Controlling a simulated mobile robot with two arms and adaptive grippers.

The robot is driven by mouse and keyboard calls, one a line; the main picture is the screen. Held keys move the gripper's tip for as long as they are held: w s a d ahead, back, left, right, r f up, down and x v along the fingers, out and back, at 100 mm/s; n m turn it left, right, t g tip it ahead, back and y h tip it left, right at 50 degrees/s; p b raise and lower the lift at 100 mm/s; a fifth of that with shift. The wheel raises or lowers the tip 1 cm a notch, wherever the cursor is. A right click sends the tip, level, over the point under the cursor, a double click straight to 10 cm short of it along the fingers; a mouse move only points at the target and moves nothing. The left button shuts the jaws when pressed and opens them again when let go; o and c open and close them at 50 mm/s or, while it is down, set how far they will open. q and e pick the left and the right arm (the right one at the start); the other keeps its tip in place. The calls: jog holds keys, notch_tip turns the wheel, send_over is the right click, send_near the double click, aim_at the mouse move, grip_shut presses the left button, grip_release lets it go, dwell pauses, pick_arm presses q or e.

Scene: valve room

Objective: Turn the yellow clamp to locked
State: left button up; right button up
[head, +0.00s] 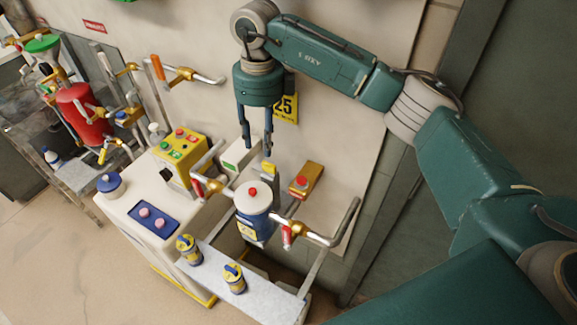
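My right gripper (257,145) hangs down from the green arm that comes in from the right. Its two fingers are apart, with nothing visible between them. A small yellow piece (269,170), possibly the clamp, is just below the fingertips, beside a whitish-green box (238,153). I cannot tell whether the fingers touch it or whether it is locked. Two yellow pieces with blue tops, one on the left (188,249) and one on the right (234,278), stand on the grey shelf (265,291) in front. My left gripper is out of view.
A blue canister with a red knob (254,197) and metal pipes stands below the gripper. A yellow box with a red button (306,180) is to its right. A yellow button panel (182,155) and a red tank (80,107) are leftward. Open floor (80,255) lies front left.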

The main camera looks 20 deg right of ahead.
aim_at(268, 165)
jog(key=shift+h, duration=0.3)
jog(key=f+p, duration=0.1)
jog(key=f, duration=0.2)
jog(key=f+p, duration=0.1)
jog(key=f, duration=0.2)
jog(key=d+f+p, duration=0.1)
jog(key=f+p, duration=0.1)
jog(key=f, duration=0.1)
jog(key=shift+w+f, duration=0.1)
jog(key=shift+f, duration=0.45)
jog(key=shift+c, duration=0.5)
grip_shut()
